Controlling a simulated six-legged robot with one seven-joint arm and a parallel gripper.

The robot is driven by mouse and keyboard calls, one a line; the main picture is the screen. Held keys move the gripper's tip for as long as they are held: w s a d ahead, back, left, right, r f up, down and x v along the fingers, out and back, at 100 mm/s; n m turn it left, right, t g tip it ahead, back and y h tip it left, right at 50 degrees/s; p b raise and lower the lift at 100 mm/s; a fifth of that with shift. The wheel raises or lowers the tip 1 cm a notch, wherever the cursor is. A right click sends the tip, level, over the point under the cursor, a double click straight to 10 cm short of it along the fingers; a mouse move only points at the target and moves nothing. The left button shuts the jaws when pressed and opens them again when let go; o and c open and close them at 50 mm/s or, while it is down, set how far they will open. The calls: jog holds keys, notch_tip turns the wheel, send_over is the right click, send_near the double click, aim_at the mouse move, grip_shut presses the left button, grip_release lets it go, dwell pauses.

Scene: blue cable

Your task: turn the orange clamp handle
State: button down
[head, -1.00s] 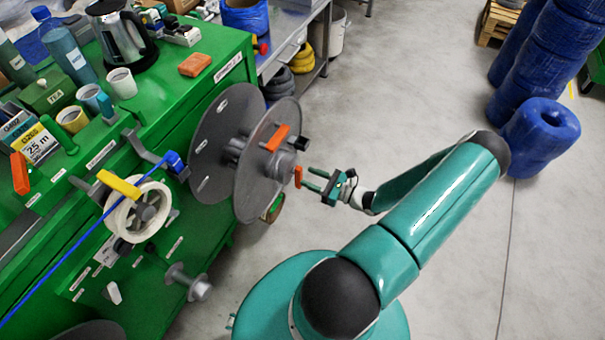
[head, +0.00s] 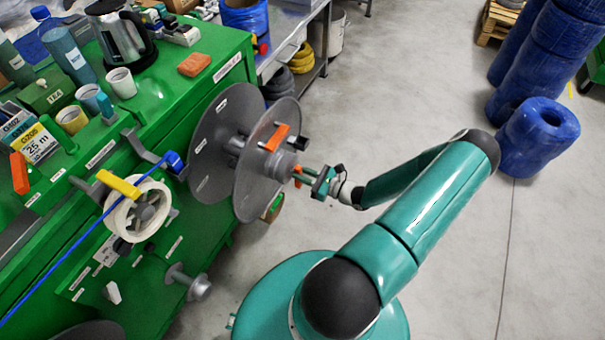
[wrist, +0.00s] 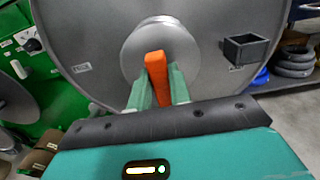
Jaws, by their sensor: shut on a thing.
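The orange clamp handle (wrist: 157,75) sticks out from the round grey hub of the reel in the wrist view. In the head view only a small part of it (head: 298,170) shows at the hub's end. My gripper (wrist: 158,92) is shut on the handle, with one green finger on each side of it. In the head view my gripper (head: 303,176) reaches the hub from the right. The reel's front grey disc (head: 258,180) stands upright, and the handle's far end is partly hidden by the fingers.
A second orange block (head: 276,137) and a dark square knob (head: 299,143) stick out from the disc. The green bench (head: 215,60) lies left, with a white spool (head: 125,215) and blue cable (head: 60,268). The floor to the right is clear up to the blue rolls (head: 538,135).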

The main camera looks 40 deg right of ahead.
jog(key=shift+m, duration=0.3)
jog(key=m, duration=0.8)
jog(key=shift+m, duration=0.3)
jog(key=m, duration=0.4)
jog(key=shift+d+m, duration=0.1)
jog(key=shift+m, duration=2.2)
jog(key=shift+f, duration=0.1)
jog(key=c, duration=1.3)
grip_release()
jog(key=shift+w, duration=0.1)
